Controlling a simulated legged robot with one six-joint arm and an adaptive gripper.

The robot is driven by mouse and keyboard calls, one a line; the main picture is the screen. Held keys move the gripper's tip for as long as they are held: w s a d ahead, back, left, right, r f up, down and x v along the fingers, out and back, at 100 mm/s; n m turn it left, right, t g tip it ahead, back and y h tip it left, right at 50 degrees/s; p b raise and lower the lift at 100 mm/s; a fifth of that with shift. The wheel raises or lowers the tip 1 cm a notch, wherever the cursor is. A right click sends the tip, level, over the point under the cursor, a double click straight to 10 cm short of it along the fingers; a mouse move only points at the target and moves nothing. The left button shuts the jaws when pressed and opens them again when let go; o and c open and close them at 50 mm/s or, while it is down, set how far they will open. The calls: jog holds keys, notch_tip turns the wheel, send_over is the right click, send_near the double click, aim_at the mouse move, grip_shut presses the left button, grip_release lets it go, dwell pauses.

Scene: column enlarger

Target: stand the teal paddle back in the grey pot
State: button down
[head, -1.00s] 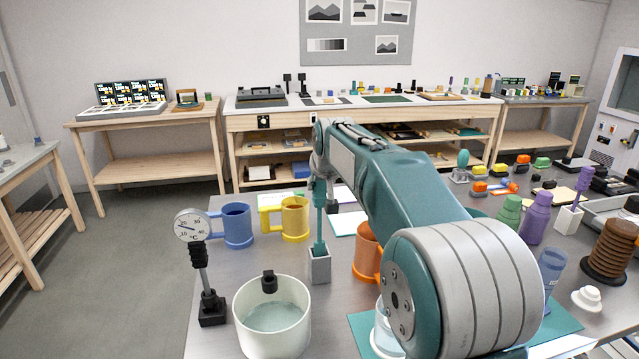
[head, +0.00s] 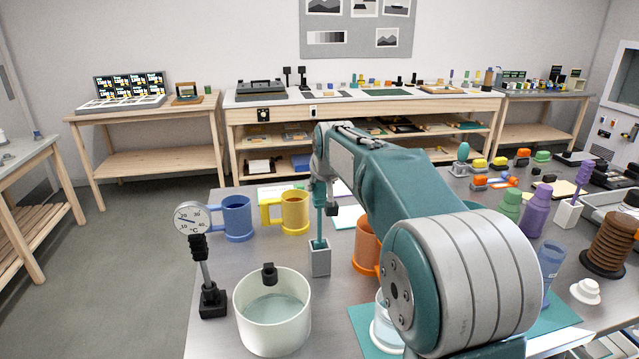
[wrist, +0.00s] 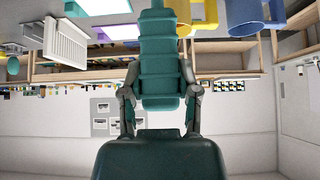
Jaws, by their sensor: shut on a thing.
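The teal paddle (head: 319,226) is upright under my gripper in the head view, its stem running down to the mouth of the grey pot (head: 320,262). Its lower end meets the pot's rim, and I cannot see how deep it sits inside. My gripper (head: 324,192) is shut on the paddle's upper part, directly above the pot. In the wrist view, the two fingers of my gripper (wrist: 160,98) close on both sides of the ribbed teal paddle (wrist: 160,55). The pot is hidden behind the paddle there.
A yellow mug (head: 293,212) and a blue mug (head: 236,218) stand left of the pot. A white basin (head: 272,325) is in front, with a dial thermometer (head: 205,260) beside it. An orange mug (head: 367,247) stands close on the right, partly behind my arm.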

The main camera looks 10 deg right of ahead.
aim_at(321, 199)
jog(key=shift+f, duration=2.25)
dwell(0.5)
dwell(0.3)
jog(key=shift+c, duration=1.3)
grip_release()
jog(key=shift+r, duration=0.1)
jog(key=shift+v, duration=3.75)
jog(key=shift+s+r, duration=0.15)
jog(key=shift+s, duration=0.05)
jog(key=v, duration=1.1)
jog(key=shift+s+r, duration=0.25)
